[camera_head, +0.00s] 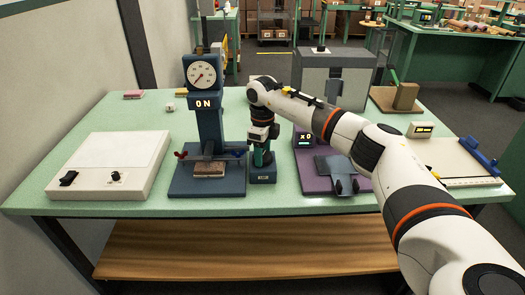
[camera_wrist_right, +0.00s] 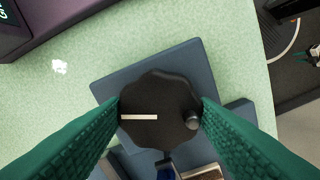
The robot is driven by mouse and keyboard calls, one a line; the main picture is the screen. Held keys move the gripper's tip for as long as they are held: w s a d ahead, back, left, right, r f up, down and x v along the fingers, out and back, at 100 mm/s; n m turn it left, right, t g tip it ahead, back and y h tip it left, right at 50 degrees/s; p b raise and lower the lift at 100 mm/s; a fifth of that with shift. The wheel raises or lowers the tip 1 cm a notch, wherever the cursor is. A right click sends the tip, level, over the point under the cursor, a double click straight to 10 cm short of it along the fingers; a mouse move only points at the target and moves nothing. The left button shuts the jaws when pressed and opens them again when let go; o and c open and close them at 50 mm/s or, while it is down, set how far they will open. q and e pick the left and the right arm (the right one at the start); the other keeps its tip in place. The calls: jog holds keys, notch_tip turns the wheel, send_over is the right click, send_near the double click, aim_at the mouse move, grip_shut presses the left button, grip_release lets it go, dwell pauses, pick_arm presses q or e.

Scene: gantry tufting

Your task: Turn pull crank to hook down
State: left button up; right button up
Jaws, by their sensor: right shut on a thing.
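The crank is a black scalloped disc (camera_wrist_right: 160,92) with a white line pointing left and a small round peg near its right rim. It sits above a blue base (camera_wrist_right: 118,86), seen from above in the right wrist view. My right gripper (camera_head: 262,157) points down onto this small blue post (camera_head: 263,178) in the head view. Its green fingers are shut on the crank, one at each side of the rim. The blue gauge stand (camera_head: 208,130) is just left of it, with a dial and a display reading "0N". The hook cannot be made out. My left gripper is not in view.
A tan sample (camera_head: 210,169) lies on the stand's base, below red and blue side levers. A white box (camera_head: 108,166) is at left. A purple device (camera_head: 312,180) stands close right of the crank, partly behind my right arm. The green table's front strip is clear.

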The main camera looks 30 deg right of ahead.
jog(key=shift+w+r+n, duration=0.1)
jog(key=shift+n, duration=2.1)
jog(key=o, duration=1)
notch_tip(320, 180, up, 12)
jog(key=shift+b, duration=0.75)
jog(key=shift+a, duration=0.1)
